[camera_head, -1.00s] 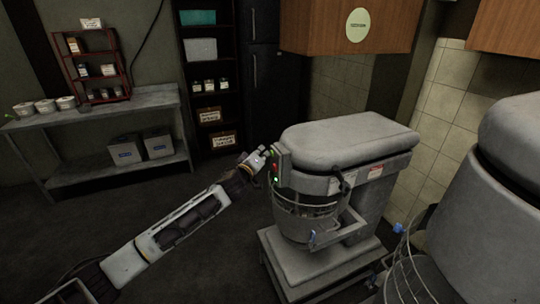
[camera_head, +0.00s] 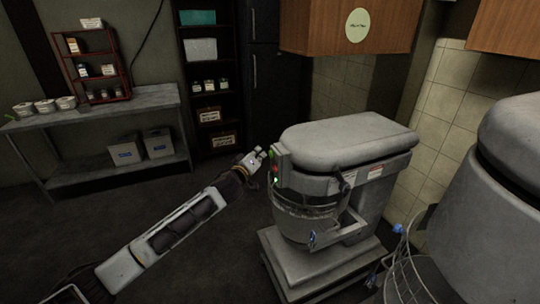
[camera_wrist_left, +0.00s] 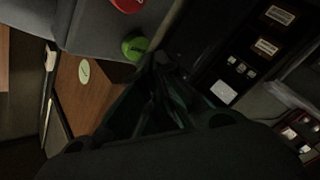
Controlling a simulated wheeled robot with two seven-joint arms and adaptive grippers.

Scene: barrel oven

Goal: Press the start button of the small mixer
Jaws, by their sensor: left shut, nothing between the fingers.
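The small mixer (camera_head: 345,140) stands in the middle of the head view, grey, with its bowl (camera_head: 305,222) under the head. A narrow control box (camera_head: 281,165) on its left side carries a green button and a red button, with a small green light (camera_head: 276,180) below. In the left wrist view, the green button (camera_wrist_left: 134,46) and the red button (camera_wrist_left: 127,5) are close to the fingers. My left gripper (camera_head: 262,153) is shut and empty just left of the box's top; its fingertips (camera_wrist_left: 160,62) look apart from the green button. My right gripper is out of view.
A larger mixer (camera_head: 515,180) with a wire guard stands at the right. A wooden cabinet (camera_head: 340,30) hangs above and behind the small mixer. A metal table (camera_head: 100,115) and a dark shelf (camera_head: 210,75) are at the back left. The floor left of the mixer is clear.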

